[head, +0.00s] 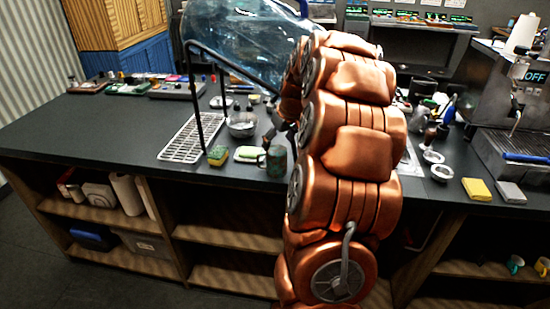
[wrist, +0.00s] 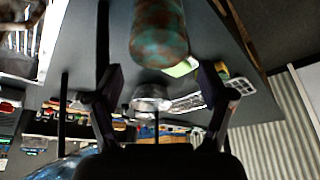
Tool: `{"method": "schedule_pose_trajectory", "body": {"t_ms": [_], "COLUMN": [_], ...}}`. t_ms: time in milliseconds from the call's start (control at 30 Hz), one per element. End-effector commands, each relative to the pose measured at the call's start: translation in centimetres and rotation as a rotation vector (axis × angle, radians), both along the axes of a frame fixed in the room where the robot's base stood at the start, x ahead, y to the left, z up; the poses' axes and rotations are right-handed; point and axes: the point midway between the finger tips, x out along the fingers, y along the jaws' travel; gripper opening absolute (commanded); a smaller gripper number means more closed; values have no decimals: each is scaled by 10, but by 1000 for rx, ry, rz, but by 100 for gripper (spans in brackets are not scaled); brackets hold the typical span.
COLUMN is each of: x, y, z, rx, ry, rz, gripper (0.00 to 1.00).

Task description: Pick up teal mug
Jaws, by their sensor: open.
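The teal mug (head: 276,162), mottled with brown, stands on the dark counter (head: 95,135) near its front edge, just left of my copper arm in the head view. In the wrist view, which looks upside down, the mug (wrist: 160,35) is large at the top centre, cut off by the frame edge. My gripper (wrist: 163,85) is open, with its two dark fingers apart and nothing between them. The mug appears beyond the fingertips, roughly centred between them. In the head view my gripper is mostly hidden behind the arm.
A yellow-green sponge (head: 218,156), a white dish (head: 246,154) and a metal bowl (head: 241,125) sit left of and behind the mug. A drying rack (head: 183,150) and a large water jug (head: 245,42) on a black stand are close.

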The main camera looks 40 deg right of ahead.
Motion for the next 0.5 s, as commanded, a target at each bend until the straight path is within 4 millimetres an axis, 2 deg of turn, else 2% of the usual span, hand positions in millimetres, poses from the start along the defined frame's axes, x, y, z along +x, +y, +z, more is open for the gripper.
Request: {"method": "schedule_pose_trajectory", "body": {"t_ms": [300,500], "x": [11,13], "y": [-2,-2], "z": [-35,-44], "rx": [1,0], "ry": [2,0], "rz": [1,1], "gripper": [80,80]}}
